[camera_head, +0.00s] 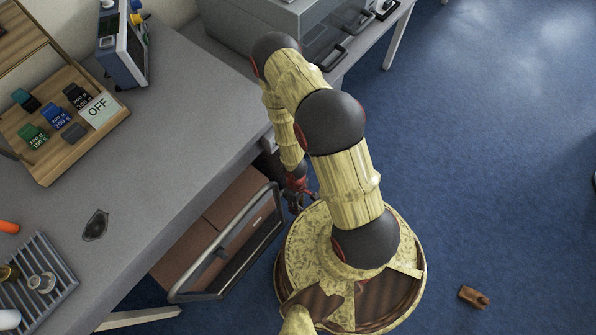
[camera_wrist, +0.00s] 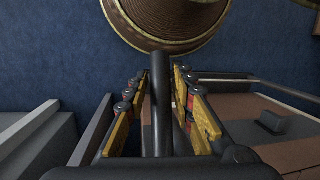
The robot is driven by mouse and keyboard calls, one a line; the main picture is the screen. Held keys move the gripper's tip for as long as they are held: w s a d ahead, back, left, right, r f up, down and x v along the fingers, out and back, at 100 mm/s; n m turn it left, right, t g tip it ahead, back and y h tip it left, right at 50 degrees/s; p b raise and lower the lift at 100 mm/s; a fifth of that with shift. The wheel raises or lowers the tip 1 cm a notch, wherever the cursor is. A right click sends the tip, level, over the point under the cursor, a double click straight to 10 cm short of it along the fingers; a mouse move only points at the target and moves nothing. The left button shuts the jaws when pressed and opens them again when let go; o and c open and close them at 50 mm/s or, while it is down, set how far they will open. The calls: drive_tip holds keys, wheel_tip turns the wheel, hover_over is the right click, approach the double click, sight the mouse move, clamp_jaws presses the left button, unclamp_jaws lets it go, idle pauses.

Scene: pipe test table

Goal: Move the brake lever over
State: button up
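A dark round-ended bar (camera_wrist: 160,100), which may be the brake lever, stands upright in the middle of the wrist view. My gripper (camera_wrist: 160,90) has its yellow fingers apart, one on each side of this bar. A narrow gap shows on both sides, so the fingers do not seem to press on it. In the head view my gripper (camera_head: 299,198) hangs low beside the table, at the end of a metal-framed brown cart (camera_head: 235,215). The bar cannot be made out in the head view, where my arm and gripper cover that spot.
The grey table (camera_head: 185,115) rises at the left, with a wooden tray (camera_head: 55,165) of labelled weights and a slotted rack (camera_head: 62,285) on it. A grey cabinet (camera_head: 235,25) stands behind. A small brown block (camera_head: 474,297) lies on the open blue floor at right.

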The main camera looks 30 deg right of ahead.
drive_tip(key=shift+o, duration=1.2)
drive_tip(key=shift+s, duration=0.1)
drive_tip(key=shift+r, duration=0.1)
drive_tip(key=v, duration=1.1)
drive_tip(key=shift+r, duration=0.35)
drive_tip(key=shift+d, duration=0.1)
